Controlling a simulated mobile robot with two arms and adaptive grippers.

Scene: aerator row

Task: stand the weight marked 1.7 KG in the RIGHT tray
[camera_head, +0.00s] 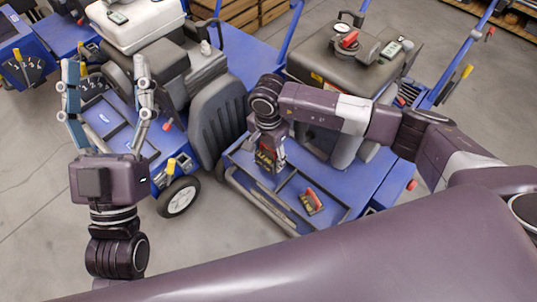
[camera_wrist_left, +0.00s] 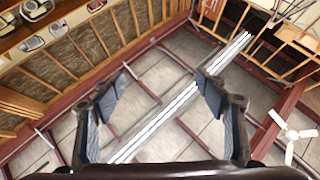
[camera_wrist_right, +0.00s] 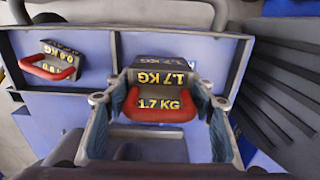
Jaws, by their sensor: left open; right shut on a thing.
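The 1.7 KG weight (camera_wrist_right: 159,104) is a dark block with yellow lettering and a red handle. In the head view, it (camera_head: 266,160) is below my right gripper (camera_head: 269,147), over the left tray (camera_head: 237,157) of the right-hand blue machine. My right gripper (camera_wrist_right: 161,107) is shut on it, one finger at each side. I cannot tell whether its underside touches the tray. The right tray (camera_head: 336,211) holds a smaller red-handled weight (camera_head: 311,201), also in the right wrist view (camera_wrist_right: 50,60). My left gripper (camera_head: 104,93) is open and empty, fingers pointing up.
A divider (camera_wrist_right: 116,65) separates the two trays. A dark ribbed cover (camera_head: 217,117) stands left of the trays, and a grey engine housing (camera_head: 333,72) behind them. Another blue machine (camera_head: 103,120) is behind my left gripper. Concrete floor (camera_head: 220,245) is clear in front.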

